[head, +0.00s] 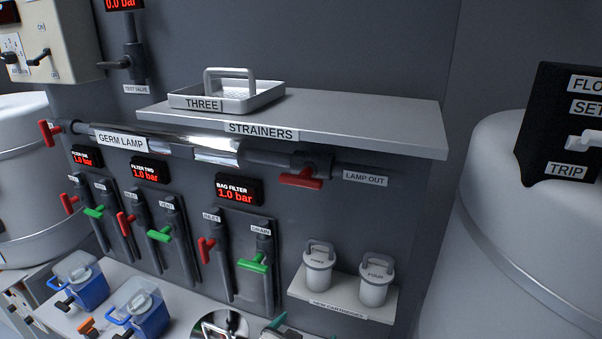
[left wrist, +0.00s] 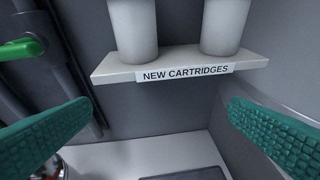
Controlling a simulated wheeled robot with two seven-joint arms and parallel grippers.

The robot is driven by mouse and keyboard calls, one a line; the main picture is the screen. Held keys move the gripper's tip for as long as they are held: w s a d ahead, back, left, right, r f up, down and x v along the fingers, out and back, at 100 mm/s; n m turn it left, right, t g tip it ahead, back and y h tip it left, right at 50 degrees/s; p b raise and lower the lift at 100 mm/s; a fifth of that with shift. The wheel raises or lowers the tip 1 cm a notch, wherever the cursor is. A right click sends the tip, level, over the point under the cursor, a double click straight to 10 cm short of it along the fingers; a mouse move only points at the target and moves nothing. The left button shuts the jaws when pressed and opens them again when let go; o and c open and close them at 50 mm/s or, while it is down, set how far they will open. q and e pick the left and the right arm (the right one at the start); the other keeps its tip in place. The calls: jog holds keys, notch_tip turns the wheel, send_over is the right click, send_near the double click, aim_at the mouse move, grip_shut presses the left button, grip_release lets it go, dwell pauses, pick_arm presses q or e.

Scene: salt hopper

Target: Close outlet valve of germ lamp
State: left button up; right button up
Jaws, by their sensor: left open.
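The germ lamp (head: 165,140) is a shiny horizontal tube on the grey wall in the head view. Its outlet valve, by the LAMP OUT label (head: 366,178), has a red handle (head: 301,179) that lies roughly along the pipe. The red handle (head: 48,133) at the lamp's left end stands across its pipe. My left gripper (left wrist: 160,105) is open and empty, its teal fingers wide apart below the NEW CARTRIDGES shelf (left wrist: 185,68). In the head view only a bit of teal (head: 277,322) shows at the bottom, well below the outlet handle. My right gripper is not in view.
The STRAINERS shelf (head: 380,127) juts out above the outlet valve, with a tray (head: 228,94) on it. Two white cartridges (head: 319,268) stand below the valve. A large white tank (head: 520,230) stands to the right. Filter valves with red and green handles (head: 251,266) are at lower left.

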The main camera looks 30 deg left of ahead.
pick_arm(q)
notch_tip(320, 180, up, 17)
jog(key=a+n+t+y, duration=0.1)
jog(key=a+t+y, duration=0.15)
jog(key=t, duration=0.25)
jog(key=t+p, duration=0.1)
jog(key=t, duration=0.2)
send_near(299, 184)
jog(key=shift+n+y, duration=0.3)
jog(key=shift+y, duration=0.15)
jog(key=x, duration=1)
jog(key=shift+w+d+f+b, duration=0.1)
jog(key=shift+w+b, duration=0.05)
jog(key=shift+b, duration=0.25)
jog(key=shift+w, duration=0.45)
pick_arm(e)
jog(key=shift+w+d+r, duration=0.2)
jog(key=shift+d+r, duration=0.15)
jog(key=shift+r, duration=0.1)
pick_arm(q)
jog(key=c, duration=1)
